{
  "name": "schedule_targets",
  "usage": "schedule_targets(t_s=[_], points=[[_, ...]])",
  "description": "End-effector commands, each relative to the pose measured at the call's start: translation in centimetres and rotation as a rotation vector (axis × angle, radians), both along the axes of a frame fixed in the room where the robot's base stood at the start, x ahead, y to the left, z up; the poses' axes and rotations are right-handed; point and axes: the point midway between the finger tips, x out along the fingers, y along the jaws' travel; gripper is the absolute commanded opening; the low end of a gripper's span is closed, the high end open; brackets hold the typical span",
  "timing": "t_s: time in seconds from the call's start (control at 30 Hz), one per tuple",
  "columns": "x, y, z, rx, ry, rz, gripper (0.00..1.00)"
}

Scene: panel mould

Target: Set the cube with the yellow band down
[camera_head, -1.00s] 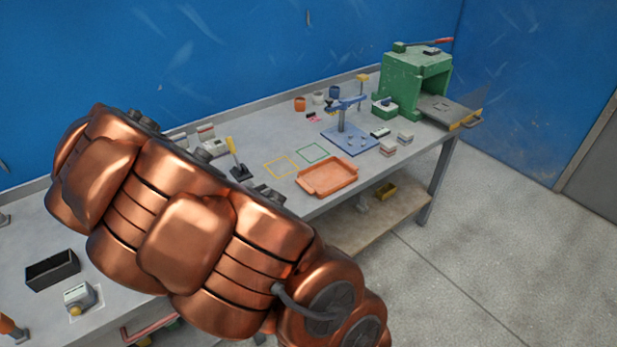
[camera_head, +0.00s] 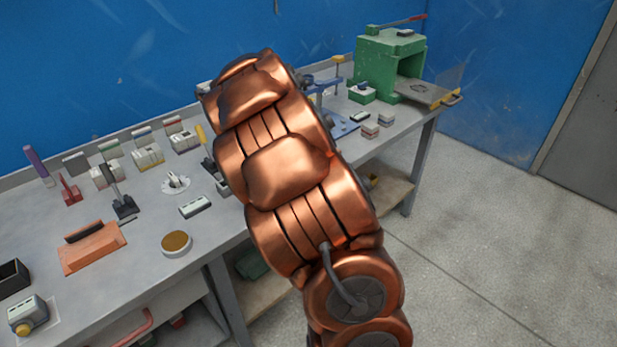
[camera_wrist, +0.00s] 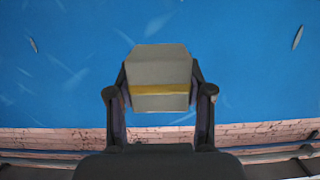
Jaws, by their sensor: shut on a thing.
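The cube with the yellow band (camera_wrist: 160,68) is light grey with a yellow stripe across it. In the wrist view it sits between the two dark fingers of my gripper (camera_wrist: 160,92), which is shut on it. The cube is held up, with the blue wall behind it and no surface touching it in that view. In the head view my copper-coloured arm hides the gripper and the cube.
The workbench (camera_head: 140,215) carries a green press (camera_head: 390,68) at its far end. An orange float (camera_head: 92,248), a round brown-topped tin (camera_head: 176,243) and several small blocks and tools stand at left. My arm covers the middle of the bench.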

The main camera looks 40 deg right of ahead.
Motion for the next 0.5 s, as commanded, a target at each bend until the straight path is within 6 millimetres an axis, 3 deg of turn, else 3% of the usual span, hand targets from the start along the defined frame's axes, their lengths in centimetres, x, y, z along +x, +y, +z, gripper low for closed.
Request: schedule_targets(t_s=[0.03, 0.27, 0.5], points=[[-0.7, -2.0, -1.6, -0.002, -0.002, -0.008, 0.12], [-4.2, -8.7, -4.9, 0.0, -0.002, -0.004, 0.12], [-9.5, -15.4, -9.0, 0.002, -0.001, -0.006, 0.12]])
